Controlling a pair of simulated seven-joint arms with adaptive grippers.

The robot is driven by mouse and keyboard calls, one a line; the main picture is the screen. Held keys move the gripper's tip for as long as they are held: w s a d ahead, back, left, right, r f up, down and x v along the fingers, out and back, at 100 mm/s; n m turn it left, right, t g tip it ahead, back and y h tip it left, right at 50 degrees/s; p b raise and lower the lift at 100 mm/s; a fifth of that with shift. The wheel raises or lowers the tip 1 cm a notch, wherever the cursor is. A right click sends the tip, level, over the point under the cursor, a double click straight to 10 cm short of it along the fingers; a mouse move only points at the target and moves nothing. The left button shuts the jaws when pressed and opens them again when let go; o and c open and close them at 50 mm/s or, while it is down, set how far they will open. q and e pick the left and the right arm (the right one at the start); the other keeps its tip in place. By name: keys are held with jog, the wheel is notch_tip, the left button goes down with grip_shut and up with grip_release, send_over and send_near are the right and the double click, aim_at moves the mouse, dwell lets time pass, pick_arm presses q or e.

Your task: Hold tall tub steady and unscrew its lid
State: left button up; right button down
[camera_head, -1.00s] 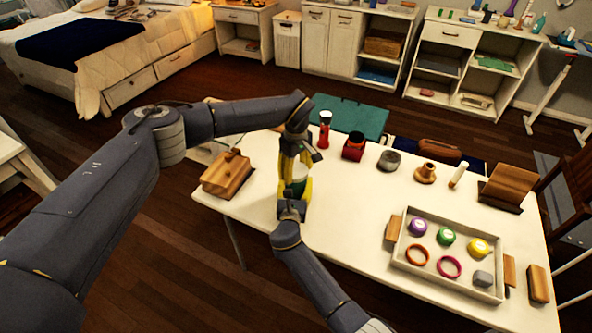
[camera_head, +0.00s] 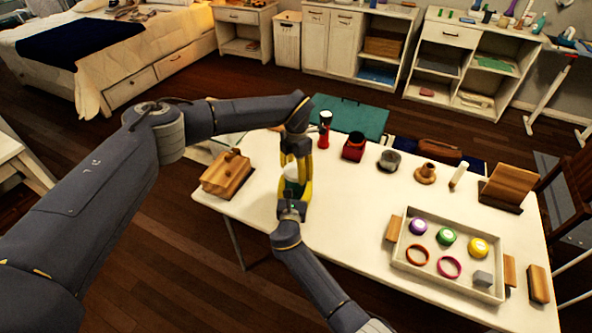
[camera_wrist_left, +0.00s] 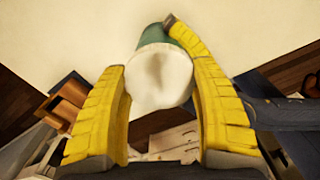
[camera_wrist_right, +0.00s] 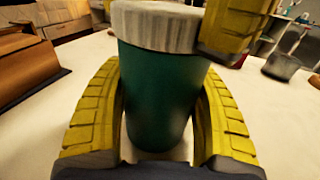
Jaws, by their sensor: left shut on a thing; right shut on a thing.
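The tall tub is dark green with a ribbed white lid and stands upright at the table's near left part. The tub body (camera_wrist_right: 158,95) fills the right wrist view, with the lid (camera_wrist_right: 158,26) on its top. My right gripper (camera_head: 294,190) is shut around the tub's body from the near side. My left gripper (camera_head: 296,165) points down from above and is shut on the lid; one of its yellow fingers shows beside the lid in the right wrist view. The lid's white top (camera_wrist_left: 163,80) lies between the left fingers in the left wrist view. The fingers partly hide the tub in the head view.
A wooden box (camera_head: 227,176) stands left of the tub. A red bottle (camera_head: 324,133), a dark red container (camera_head: 353,147) and a grey pot (camera_head: 389,160) stand behind and right. A tray (camera_head: 402,268) with lids and rings is at the right. The table's middle is clear.

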pick_arm(q)
jog(key=n, duration=0.4)
jog(key=shift+n, duration=0.3)
jog(key=n, duration=0.8)
jog(key=shift+n, duration=0.4)
jog(key=n, duration=0.5)
jog(key=shift+r, duration=0.45)
jog(key=shift+r, duration=0.65)
jog(key=shift+r, duration=0.1)
